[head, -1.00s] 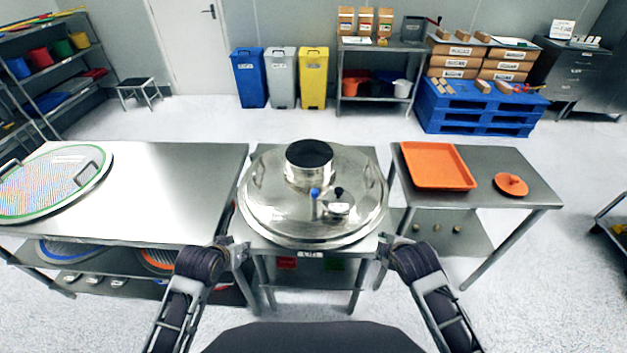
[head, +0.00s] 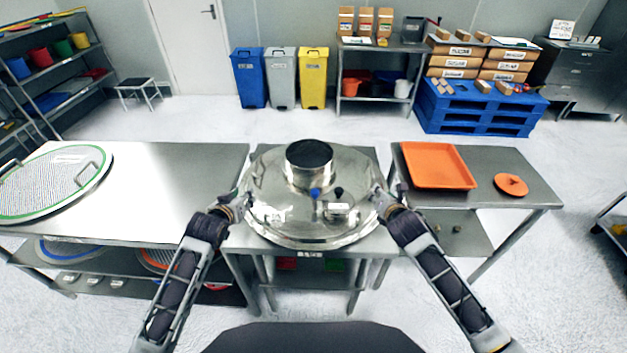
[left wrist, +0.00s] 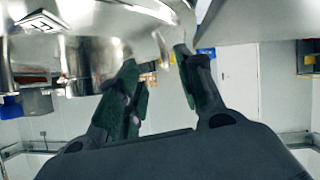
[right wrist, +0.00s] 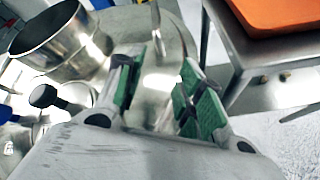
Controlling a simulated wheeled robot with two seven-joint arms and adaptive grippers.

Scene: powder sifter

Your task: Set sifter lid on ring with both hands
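The shiny steel sifter lid (head: 275,222), with an open round spout (head: 310,165) and a small blue-knobbed fitting (head: 315,193), lies level over the middle stand. The ring is hidden under it, and I cannot tell how the two meet. My left gripper (head: 238,200) is at the lid's left edge. In the left wrist view its green-padded fingers (left wrist: 160,72) are apart, with a bit of the lid's metal beyond. My right gripper (head: 382,202) is at the lid's right edge. In the right wrist view its fingers (right wrist: 162,82) are apart around the lid's edge area; contact is unclear.
A steel table (head: 190,180) at left holds a green-rimmed mesh screen (head: 55,182). A right table (head: 490,195) holds an orange tray (head: 437,166) and an orange disc (head: 510,185). Both tables stand close beside the middle stand.

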